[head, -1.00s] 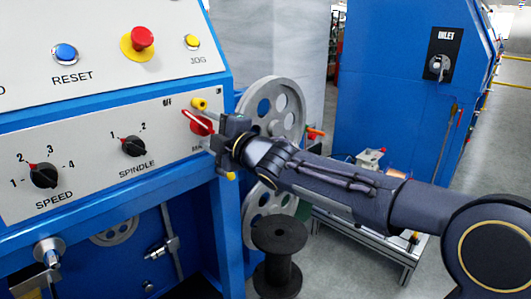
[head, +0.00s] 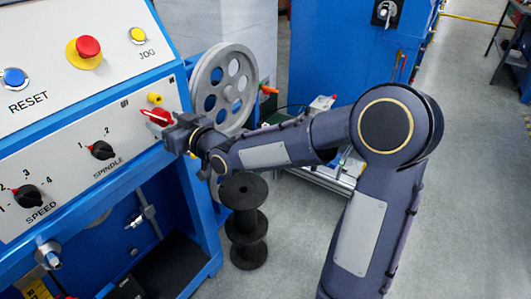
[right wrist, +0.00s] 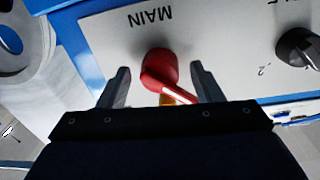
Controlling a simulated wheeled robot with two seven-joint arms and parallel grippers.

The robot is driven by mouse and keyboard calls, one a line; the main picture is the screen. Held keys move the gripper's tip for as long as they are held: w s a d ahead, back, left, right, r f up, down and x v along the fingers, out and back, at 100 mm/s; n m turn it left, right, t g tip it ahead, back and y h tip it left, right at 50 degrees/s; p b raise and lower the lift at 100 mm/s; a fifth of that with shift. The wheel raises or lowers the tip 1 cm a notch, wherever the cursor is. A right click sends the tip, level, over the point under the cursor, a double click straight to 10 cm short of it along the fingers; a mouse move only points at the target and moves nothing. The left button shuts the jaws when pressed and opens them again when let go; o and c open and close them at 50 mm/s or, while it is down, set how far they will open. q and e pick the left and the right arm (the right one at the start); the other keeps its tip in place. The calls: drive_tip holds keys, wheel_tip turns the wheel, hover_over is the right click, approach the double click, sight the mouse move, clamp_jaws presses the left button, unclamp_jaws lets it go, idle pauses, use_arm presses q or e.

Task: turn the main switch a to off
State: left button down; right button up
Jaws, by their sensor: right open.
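The main switch (head: 158,117) is a red rotary handle with a white line, at the right end of the lower grey panel. In the head view its handle points up and left from the gripper. In the right wrist view the red handle (right wrist: 158,69) sits below the upside-down label MAIN. My right gripper (head: 168,126) is at the switch. Its two open fingers stand on either side of the red handle in the right wrist view (right wrist: 160,76), with gaps visible on both sides. The gripper hides part of the switch and its markings in the head view. My left gripper is not in view.
The panel also carries a spindle knob (head: 102,150), a speed knob (head: 29,197), a red emergency button (head: 87,46) and a small yellow part (head: 154,98) just above the switch. A grey spoked pulley (head: 223,88) and a black spool (head: 245,220) stand close to my right arm.

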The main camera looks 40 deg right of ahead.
drive_tip(key=shift+s+d+r+m+p, duration=0.1)
drive_tip(key=shift+s+r+m+p, duration=0.15)
drive_tip(key=shift+m, duration=0.25)
drive_tip(key=s+d+r+m+g+h+p, duration=0.1)
drive_tip(key=s+d+g+h+p, duration=0.2)
drive_tip(key=s, duration=0.5)
drive_tip(key=s+d+r+m+g+p, duration=0.15)
drive_tip(key=s+d+p, duration=0.25)
drive_tip(key=s, duration=0.5)
use_arm(q)
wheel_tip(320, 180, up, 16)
drive_tip(key=p, duration=0.7)
use_arm(e)
drive_tip(key=s+a+g, duration=0.1)
drive_tip(key=s+g, duration=0.2)
drive_tip(key=s, duration=0.4)
drive_tip(key=s+a+r+g+y, duration=0.1)
drive_tip(key=s+g, duration=0.2)
drive_tip(key=s, duration=0.5)
drive_tip(key=shift+a, duration=0.3)
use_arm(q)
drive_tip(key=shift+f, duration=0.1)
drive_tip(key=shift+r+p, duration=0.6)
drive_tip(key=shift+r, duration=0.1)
use_arm(e)
drive_tip(key=s, duration=0.2)
drive_tip(key=s+a+g, duration=0.1)
drive_tip(key=shift+r+y, duration=0.3)
drive_tip(key=shift+r, duration=0.1)
